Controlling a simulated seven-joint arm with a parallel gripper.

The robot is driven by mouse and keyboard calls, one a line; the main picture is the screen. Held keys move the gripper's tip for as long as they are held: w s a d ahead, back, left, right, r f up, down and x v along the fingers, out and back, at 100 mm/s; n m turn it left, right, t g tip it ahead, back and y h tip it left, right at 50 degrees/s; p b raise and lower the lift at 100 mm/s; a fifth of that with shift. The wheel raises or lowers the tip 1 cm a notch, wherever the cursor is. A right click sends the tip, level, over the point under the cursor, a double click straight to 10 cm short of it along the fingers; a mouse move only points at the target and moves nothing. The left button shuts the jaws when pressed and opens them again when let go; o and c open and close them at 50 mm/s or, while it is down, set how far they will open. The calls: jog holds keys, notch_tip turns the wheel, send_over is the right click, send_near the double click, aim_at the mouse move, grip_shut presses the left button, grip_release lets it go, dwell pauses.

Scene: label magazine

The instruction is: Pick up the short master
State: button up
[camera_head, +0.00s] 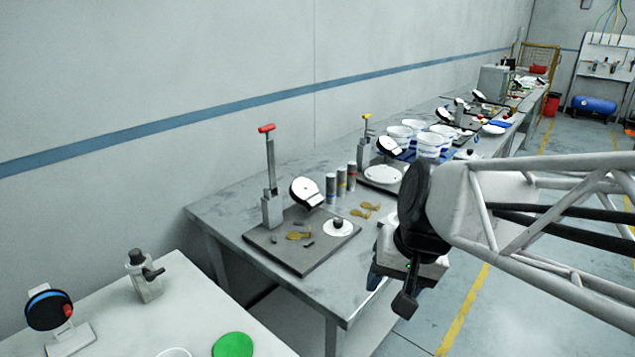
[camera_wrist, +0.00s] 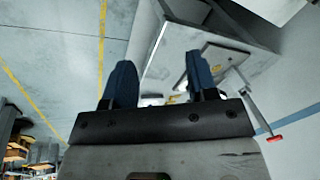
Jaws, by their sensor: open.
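Three grey upright cylinders stand in a row on the metal bench: a near one (camera_head: 331,189), a middle one (camera_head: 341,182) with a yellow band, and a far one (camera_head: 352,176). They look alike in height, and I cannot tell which is the short master. My gripper (camera_head: 391,288) is in the air to the right of the bench's front edge, well apart from the cylinders. In the wrist view its two blue fingers (camera_wrist: 160,65) are spread with nothing between them. I cannot make out the cylinders in the wrist view.
Behind the cylinders are white buckets (camera_head: 430,143) and a white disc (camera_head: 383,174). A nearer white table holds a green disc (camera_head: 233,345).

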jog(key=w+a+m+y, duration=0.3)
jog(key=w, duration=0.5)
jog(key=w+a+m+y, duration=0.2)
jog(key=w+a+m, duration=0.1)
jog(key=w, duration=0.6)
jog(key=m+t+y, duration=0.5)
jog(key=m+t, duration=0.3)
jog(key=m, duration=0.5)
send_over(335, 181)
jog(key=s+a, duration=0.4)
jog(key=s, duration=1.1)
notch_tip(335, 181, down, 7)
jog(key=w+d+f+m+t, duration=0.1)
jog(key=w+d+f+m, duration=0.1)
jog(key=w, duration=0.2)
jog(key=w+d+f+m+t+h, duration=0.1)
jog(key=w+d+f+m+t, duration=0.1)
jog(key=w+f, duration=0.1)
jog(key=w+d+f+m+t, duration=0.1)
jog(key=w+d+f+m, duration=0.1)
jog(key=w+f+m, duration=0.1)
jog(key=shift+w+d+t+h, duration=0.15)
jog(key=shift+w+t+h, duration=0.2)
jog(key=shift+w, duration=0.45)
jog(key=shift+x, duration=1.3)
jog(key=shift+x, duration=2.6)
